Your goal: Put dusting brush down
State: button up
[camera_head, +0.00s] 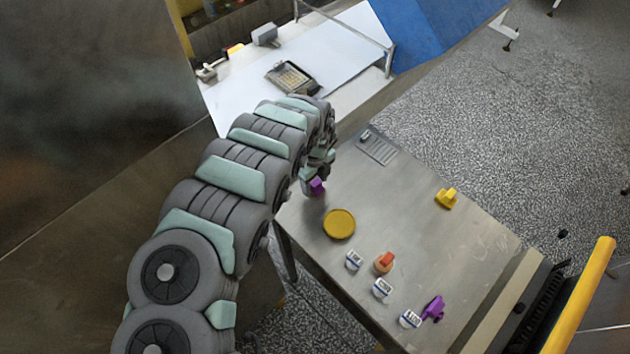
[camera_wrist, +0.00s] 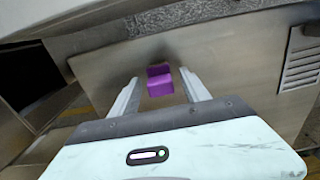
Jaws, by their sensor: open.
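A purple piece (camera_head: 316,186), which I take to be the dusting brush, shows at the tip of my gripper (camera_head: 316,180), by the left edge of the steel table (camera_head: 400,225). In the wrist view the purple block (camera_wrist: 160,84) sits between the two fingers of my gripper (camera_wrist: 158,76). The fingers are open, with a gap showing on each side of the block. The steel surface lies behind it. I cannot tell whether the purple piece rests on the table, and my gripper hides part of it in the head view.
A yellow disc (camera_head: 339,224), an orange-topped piece (camera_head: 383,263), several white labels (camera_head: 382,288), another purple object (camera_head: 433,309) and a yellow object (camera_head: 446,198) are on the table. A slotted plate (camera_head: 378,149) is at its far corner. The table's middle right is clear.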

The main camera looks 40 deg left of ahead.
aim_at(316, 181)
notch_tip(316, 181, up, 12)
jog(key=p, duration=0.3)
jog(key=shift+r, duration=0.15)
jog(key=shift+w, duration=0.1)
